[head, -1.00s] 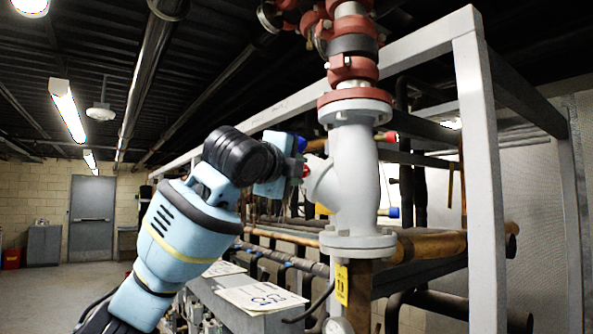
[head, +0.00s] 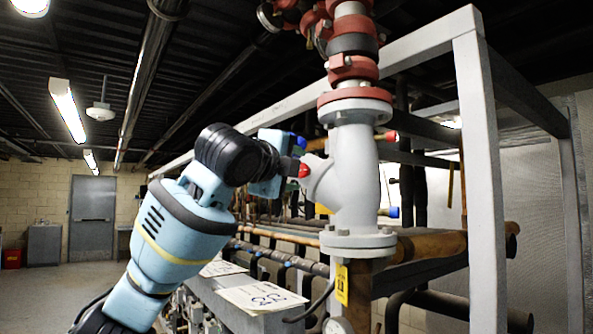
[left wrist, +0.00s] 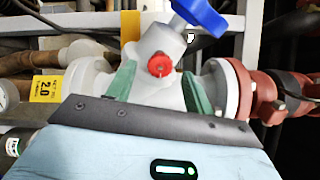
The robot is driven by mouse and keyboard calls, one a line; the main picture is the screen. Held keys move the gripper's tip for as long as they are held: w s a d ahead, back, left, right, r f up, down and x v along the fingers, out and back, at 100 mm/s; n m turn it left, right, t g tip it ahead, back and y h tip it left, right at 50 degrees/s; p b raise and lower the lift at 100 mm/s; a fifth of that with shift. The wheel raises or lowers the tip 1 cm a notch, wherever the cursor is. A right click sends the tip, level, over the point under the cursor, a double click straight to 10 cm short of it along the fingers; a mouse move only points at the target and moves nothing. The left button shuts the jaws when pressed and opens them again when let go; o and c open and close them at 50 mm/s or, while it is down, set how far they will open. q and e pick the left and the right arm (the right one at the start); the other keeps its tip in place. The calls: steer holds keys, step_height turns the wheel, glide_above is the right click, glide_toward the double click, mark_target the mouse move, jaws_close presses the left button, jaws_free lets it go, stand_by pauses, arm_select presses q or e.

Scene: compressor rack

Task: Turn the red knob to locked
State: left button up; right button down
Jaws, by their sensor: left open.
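The red knob (left wrist: 159,64) sits on the grey valve body (left wrist: 160,42) in the left wrist view, with a small white mark near its lower edge. In the head view the red knob (head: 304,170) shows at the left side of the grey valve (head: 356,185). My left gripper (left wrist: 158,84) is open, with one green finger on each side of the knob. I see gaps between the fingers and the knob; the depth between them is hard to judge. In the head view my left gripper (head: 291,167) is beside the knob and partly hidden by my wrist. My right gripper is not in view.
A blue handle (left wrist: 200,15) is just above the knob. Red flanged piping (head: 354,68) rises above the valve. A grey frame post (head: 480,170) stands to the right. A yellow tag (head: 341,284) hangs below. Papers (head: 262,298) lie on a grey box.

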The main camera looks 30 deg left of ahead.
arm_select(q)
steer(key=s, duration=0.6)
steer(key=shift+s+d, duration=0.15)
steer(key=shift+d, duration=0.15)
